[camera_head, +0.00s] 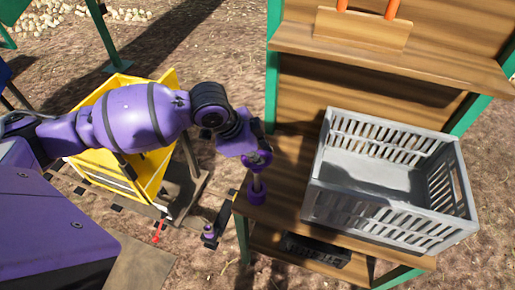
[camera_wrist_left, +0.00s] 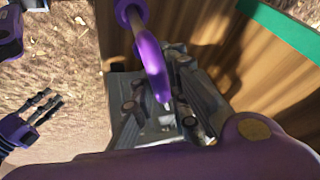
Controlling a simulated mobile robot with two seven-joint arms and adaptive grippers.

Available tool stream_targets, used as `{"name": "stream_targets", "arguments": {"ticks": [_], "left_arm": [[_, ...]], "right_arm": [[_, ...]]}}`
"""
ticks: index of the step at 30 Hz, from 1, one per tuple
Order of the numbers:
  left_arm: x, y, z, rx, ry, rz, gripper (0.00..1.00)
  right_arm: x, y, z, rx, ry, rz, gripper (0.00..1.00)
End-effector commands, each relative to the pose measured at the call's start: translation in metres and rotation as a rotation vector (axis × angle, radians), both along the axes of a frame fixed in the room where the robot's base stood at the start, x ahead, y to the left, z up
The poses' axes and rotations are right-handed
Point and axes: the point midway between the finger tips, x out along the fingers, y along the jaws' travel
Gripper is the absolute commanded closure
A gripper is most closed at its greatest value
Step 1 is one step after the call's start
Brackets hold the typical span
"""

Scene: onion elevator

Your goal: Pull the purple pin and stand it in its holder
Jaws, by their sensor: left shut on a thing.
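My left gripper (camera_head: 257,154) reaches in from the left, above the near left corner of the wooden table. It is shut on the purple ring handle of the pin (camera_wrist_left: 152,66). The pin's pale shaft (camera_head: 257,183) runs down from the gripper to a purple collar (camera_head: 257,197) at the table corner. The collar also shows at the top of the left wrist view (camera_wrist_left: 125,10). The pin looks close to upright. I cannot tell whether its tip is inside the collar or just over it.
A grey slatted crate (camera_head: 318,200) stands on the wooden table (camera_head: 290,165), right of the pin. A yellow bin (camera_head: 160,185) stands left of the table under my left arm.

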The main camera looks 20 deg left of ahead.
Motion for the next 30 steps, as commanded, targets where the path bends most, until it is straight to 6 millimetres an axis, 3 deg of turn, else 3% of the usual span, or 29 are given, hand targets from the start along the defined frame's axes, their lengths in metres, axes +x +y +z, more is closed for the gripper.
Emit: {"name": "stream_targets", "arguments": {"ticks": [12,27,28,30], "left_arm": [[0.001,0.0,-0.022,-0.001,0.0,0.001,1.0],[0.001,0.0,-0.026,-0.002,-0.002,0.0,1.0],[0.001,0.0,-0.026,-0.002,-0.002,0.0,0.85],[0.001,0.0,-0.026,-0.002,-0.002,0.0,0.75]], "right_arm": [[-0.004,-0.002,-0.005,-0.004,0.008,-0.002,0.6],[-0.01,-0.006,-0.007,-0.01,0.017,0.0,0.6],[-0.01,-0.006,-0.007,-0.01,0.017,0.0,0.6],[-0.01,-0.006,-0.006,-0.011,0.017,0.001,0.6]]}}
